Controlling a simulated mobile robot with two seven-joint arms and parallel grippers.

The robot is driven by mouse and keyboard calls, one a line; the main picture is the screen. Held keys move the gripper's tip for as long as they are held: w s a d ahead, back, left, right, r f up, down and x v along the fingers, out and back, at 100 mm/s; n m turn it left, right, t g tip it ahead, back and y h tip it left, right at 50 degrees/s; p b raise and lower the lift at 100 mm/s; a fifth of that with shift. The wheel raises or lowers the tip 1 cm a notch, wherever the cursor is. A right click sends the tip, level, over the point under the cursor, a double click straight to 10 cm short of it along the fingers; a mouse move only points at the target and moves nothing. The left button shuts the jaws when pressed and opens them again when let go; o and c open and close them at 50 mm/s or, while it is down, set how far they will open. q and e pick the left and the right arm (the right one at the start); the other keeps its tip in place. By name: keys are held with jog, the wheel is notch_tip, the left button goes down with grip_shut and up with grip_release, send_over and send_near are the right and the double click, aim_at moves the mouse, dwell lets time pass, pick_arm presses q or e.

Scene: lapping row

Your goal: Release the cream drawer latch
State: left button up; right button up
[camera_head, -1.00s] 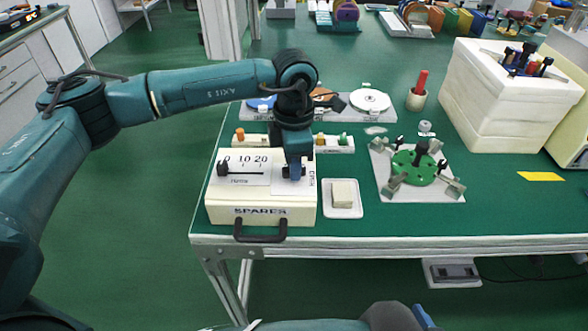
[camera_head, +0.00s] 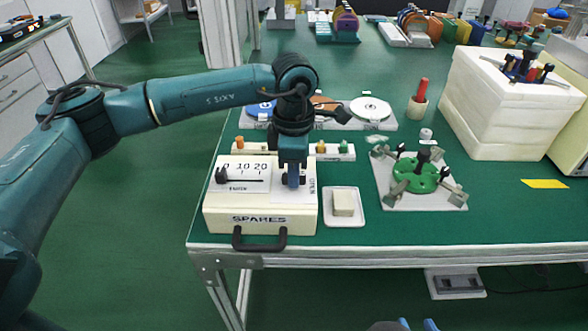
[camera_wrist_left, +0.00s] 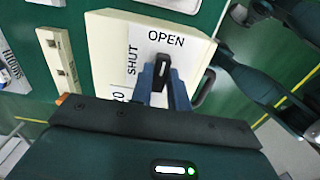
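The cream drawer unit (camera_head: 220,222) marked SPARES stands at the table's front edge, with a dark handle (camera_head: 260,243) on its front. In the left wrist view its top (camera_wrist_left: 112,32) carries a plate marked OPEN and SHUT with a black latch lever (camera_wrist_left: 162,66). The lever's long side runs towards the OPEN lettering. My left gripper (camera_head: 291,182) reaches down onto the latch, hiding it in the head view. Its blue fingers (camera_wrist_left: 162,80) close around the lever. My right gripper (camera_head: 417,325) barely shows at the bottom edge, its blue tips apart and empty.
A slider scale (camera_head: 240,175) lies left of the latch. A white tray (camera_head: 345,216) with a cream block stands right of the drawer. A green fixture (camera_head: 420,178) and a foam box (camera_head: 500,120) are farther right. Behind is a row of small pegs (camera_head: 333,151).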

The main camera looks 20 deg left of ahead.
pick_arm(q)
jog(key=o, duration=0.4)
jog(key=shift+r, duration=0.1)
notch_tip(320, 180, up, 13)
dwell(0.4)
